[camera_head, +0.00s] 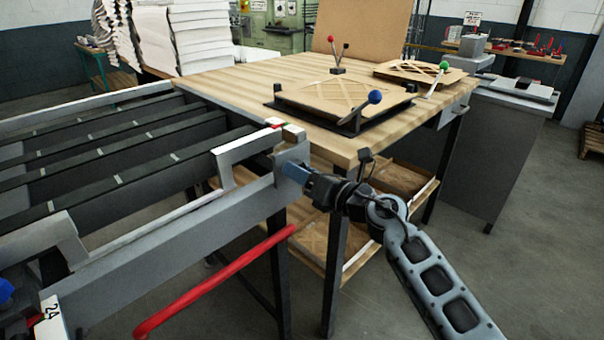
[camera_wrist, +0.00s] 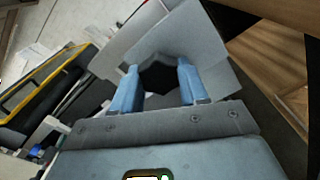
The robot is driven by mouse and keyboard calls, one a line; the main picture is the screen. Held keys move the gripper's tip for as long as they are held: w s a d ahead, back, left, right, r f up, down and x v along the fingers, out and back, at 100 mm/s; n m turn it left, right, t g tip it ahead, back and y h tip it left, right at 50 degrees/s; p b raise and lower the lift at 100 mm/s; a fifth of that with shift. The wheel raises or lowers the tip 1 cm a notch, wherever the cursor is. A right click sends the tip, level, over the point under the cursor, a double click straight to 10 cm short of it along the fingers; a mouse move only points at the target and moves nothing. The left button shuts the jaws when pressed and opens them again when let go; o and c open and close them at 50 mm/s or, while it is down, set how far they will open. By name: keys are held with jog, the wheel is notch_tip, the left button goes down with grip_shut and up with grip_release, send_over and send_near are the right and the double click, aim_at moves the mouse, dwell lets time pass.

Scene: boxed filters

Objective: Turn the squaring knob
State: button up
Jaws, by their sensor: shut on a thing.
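The squaring knob (camera_wrist: 158,78) is black with a faceted rim, set on a grey metal plate (camera_wrist: 205,48) in the wrist view. My gripper (camera_wrist: 158,88) has one blue finger on each side of the knob and is shut on it. In the head view, my gripper (camera_head: 294,171) reaches from the right to the end of the grey rail (camera_head: 200,222), near the wooden table's corner. The knob itself is hidden there by the fingers. How far it is turned cannot be told.
The wooden table (camera_head: 225,92) bears a flat framed filter (camera_head: 330,94) and a blue-ball lever (camera_head: 375,97). Dark slats (camera_head: 110,180) lie left of my gripper. A red bar (camera_head: 210,285) runs below the rail. A lower shelf (camera_head: 325,245) sits under the table. Open floor lies at right.

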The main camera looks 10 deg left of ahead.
jog(key=shift+f, duration=0.15)
jog(key=o, duration=1.1)
jog(key=shift+c, duration=0.2)
jog(key=v, duration=0.7)
jog(key=shift+s+d+p, duration=0.25)
jog(key=shift+d+p, duration=0.1)
jog(key=shift+p, duration=0.05)
